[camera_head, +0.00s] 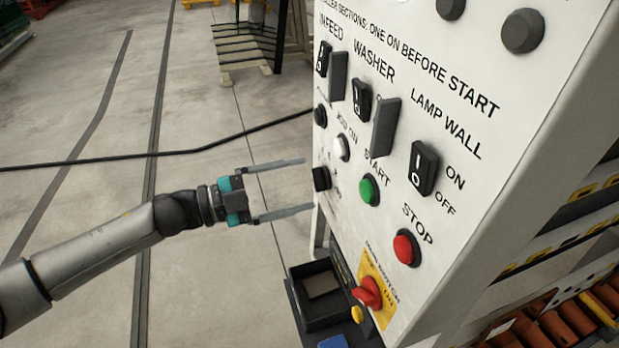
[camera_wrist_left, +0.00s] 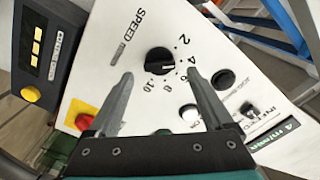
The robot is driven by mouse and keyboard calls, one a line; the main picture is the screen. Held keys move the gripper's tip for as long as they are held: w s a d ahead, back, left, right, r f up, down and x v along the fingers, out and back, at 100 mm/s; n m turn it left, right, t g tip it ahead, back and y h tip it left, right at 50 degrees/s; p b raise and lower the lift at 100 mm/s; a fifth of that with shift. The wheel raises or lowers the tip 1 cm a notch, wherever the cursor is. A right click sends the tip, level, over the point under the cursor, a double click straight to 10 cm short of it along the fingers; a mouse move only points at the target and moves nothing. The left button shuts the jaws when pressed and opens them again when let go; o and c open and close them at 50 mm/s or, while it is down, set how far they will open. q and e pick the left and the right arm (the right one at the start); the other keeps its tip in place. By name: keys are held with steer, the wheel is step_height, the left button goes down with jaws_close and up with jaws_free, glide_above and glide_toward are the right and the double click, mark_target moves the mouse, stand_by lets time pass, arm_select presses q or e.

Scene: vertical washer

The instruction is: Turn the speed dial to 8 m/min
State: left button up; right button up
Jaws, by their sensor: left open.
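The black speed dial (camera_head: 321,178) sits at the left edge of the white control panel (camera_head: 470,160). It also shows in the left wrist view (camera_wrist_left: 160,61), with a printed scale from 2 to 10 around part of it. Its white mark appears to point toward the 4 to 6 side; the exact value is too small to tell. My left gripper (camera_head: 307,184) is open and empty, its fingers pointing at the dial. In the left wrist view the fingertips (camera_wrist_left: 159,74) lie on either side of the dial, apparently short of it. My right gripper is not in view.
Near the dial are a white button (camera_head: 341,148), a green start button (camera_head: 369,190), a red stop button (camera_head: 405,248) and black rocker switches (camera_head: 423,168). A red switch on a yellow plate (camera_head: 368,292) sits below. A black box (camera_head: 318,295) juts out lower left.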

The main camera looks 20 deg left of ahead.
mark_target(314, 181)
arm_select(q)
steer(key=shift+x, duration=1.5)
steer(key=shift+c, duration=0.2)
jaws_close()
